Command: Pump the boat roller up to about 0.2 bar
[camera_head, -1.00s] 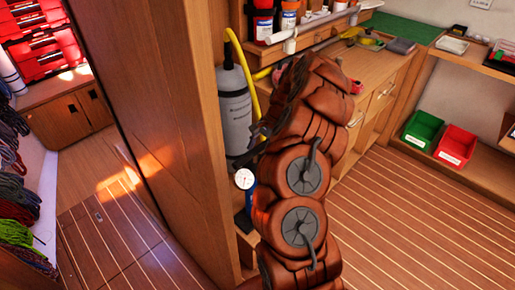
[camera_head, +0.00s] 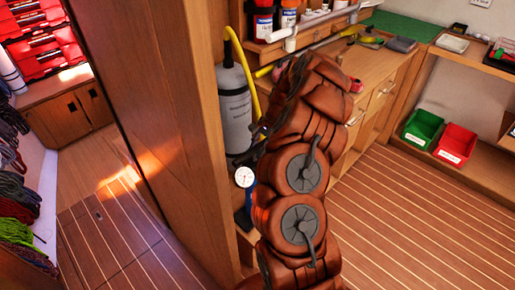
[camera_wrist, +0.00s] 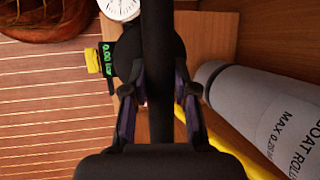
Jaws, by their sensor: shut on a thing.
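The boat roller (camera_head: 235,105) is a grey upright cylinder against the wooden partition. In the wrist view the boat roller (camera_wrist: 270,115) lies at the right, lettered with a maximum pressure. A yellow hose (camera_head: 232,45) runs at its top. A blue pump (camera_head: 249,200) stands below, partly hidden by my arm. Its white dial gauge (camera_head: 244,177) faces the head camera; the needle is too small to read. A small display (camera_wrist: 108,66) shows 0.00 bar in green. My gripper (camera_wrist: 160,105) is shut on the pump's black handle (camera_wrist: 157,45); in the head view my arm mostly hides it.
A wooden partition (camera_head: 175,130) stands close at the left of the roller. Behind my arm is a workbench (camera_head: 365,65) with bottles and tools. Green (camera_head: 422,128) and red (camera_head: 455,143) bins sit on a low shelf at the right. The striped floor (camera_head: 410,220) is clear there.

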